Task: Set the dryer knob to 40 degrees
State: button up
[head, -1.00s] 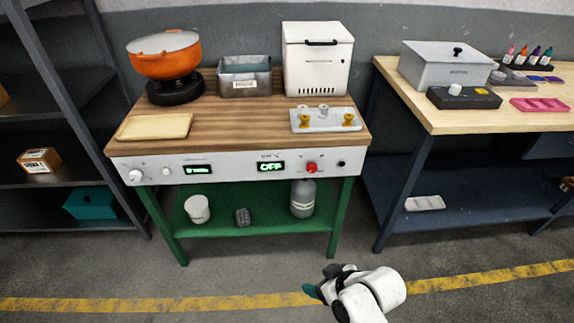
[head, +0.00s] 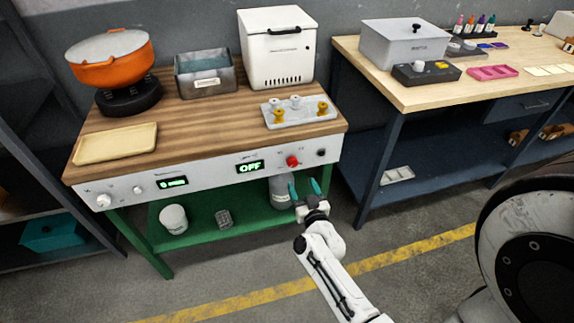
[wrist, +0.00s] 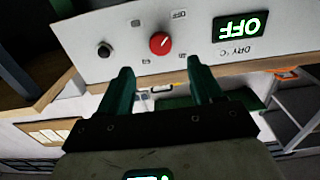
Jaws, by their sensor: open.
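The dryer knob is a red round knob (head: 292,161) on the white front panel, right of the green display reading OFF (head: 250,167). In the wrist view the picture is upside down; the red knob (wrist: 160,43) shows with a white pointer line and small marks around it, beside the "DRY °C" display (wrist: 240,26). My gripper (head: 304,188) has teal fingers, open and empty, a little below and in front of the knob. In the wrist view my gripper's fingertips (wrist: 158,68) lie either side of the knob's column, apart from it.
A black button (head: 321,153) sits right of the knob; a white knob (head: 104,200) and a second display (head: 172,183) are to the left. The lower green shelf (head: 200,215) holds a grey bottle (head: 280,192). A blue workbench (head: 440,150) stands right, across a gap.

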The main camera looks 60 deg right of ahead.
aim_at(293, 165)
jog(key=b+x, duration=0.1)
jog(key=x, duration=0.9)
jog(key=shift+a, duration=0.1)
jog(key=shift+c, duration=0.2)
jog(key=c, duration=1)
jog(key=shift+c, duration=0.2)
